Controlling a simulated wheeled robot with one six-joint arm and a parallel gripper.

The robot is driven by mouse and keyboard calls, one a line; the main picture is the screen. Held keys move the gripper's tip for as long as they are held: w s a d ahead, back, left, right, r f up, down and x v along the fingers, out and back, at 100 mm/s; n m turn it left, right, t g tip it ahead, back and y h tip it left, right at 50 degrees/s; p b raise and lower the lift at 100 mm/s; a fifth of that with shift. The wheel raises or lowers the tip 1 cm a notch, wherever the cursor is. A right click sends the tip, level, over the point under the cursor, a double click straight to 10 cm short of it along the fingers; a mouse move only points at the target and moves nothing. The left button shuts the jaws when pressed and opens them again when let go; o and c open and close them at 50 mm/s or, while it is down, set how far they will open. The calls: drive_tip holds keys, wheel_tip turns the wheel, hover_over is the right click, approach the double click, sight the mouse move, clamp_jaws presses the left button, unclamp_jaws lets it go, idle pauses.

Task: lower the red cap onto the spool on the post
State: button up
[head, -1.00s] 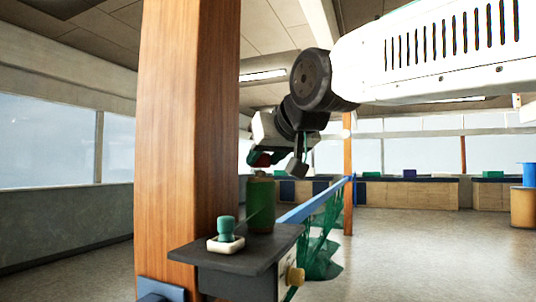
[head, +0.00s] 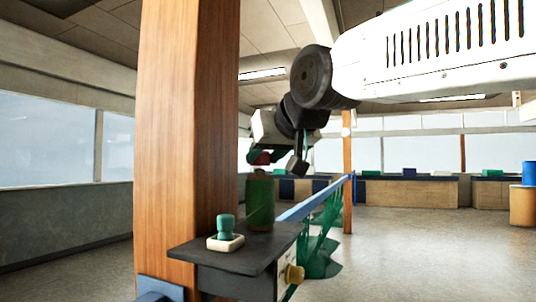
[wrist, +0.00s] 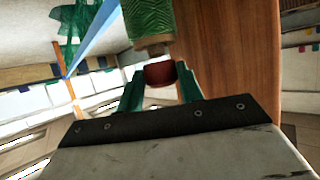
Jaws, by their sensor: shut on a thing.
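The red cap (wrist: 160,74) is held between the green fingers of my gripper (wrist: 160,86) in the wrist view. In the head view the cap (head: 262,158) shows as a small dark red patch at my gripper (head: 276,158). The green spool (head: 260,202) stands upright on a dark shelf (head: 228,248) fixed to the wooden post (head: 188,130). The cap is above the spool's top with a small gap in the head view. In the wrist view the spool (wrist: 148,18) is just beyond the cap. Whether they are exactly lined up I cannot tell.
A teal knob-like piece on a white base (head: 225,238) sits on the shelf, left of the spool. A blue rail (head: 312,200) with green netting (head: 322,240) runs behind the shelf. The floor to the right is clear.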

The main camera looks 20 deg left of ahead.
drive_tip(key=shift+f, duration=0.2)
drive_tip(key=shift+f, duration=0.5)
drive_tip(key=o, duration=1)
drive_tip(key=shift+o, duration=0.2)
drive_tip(key=v, duration=0.8)
drive_tip(key=shift+f, duration=0.15)
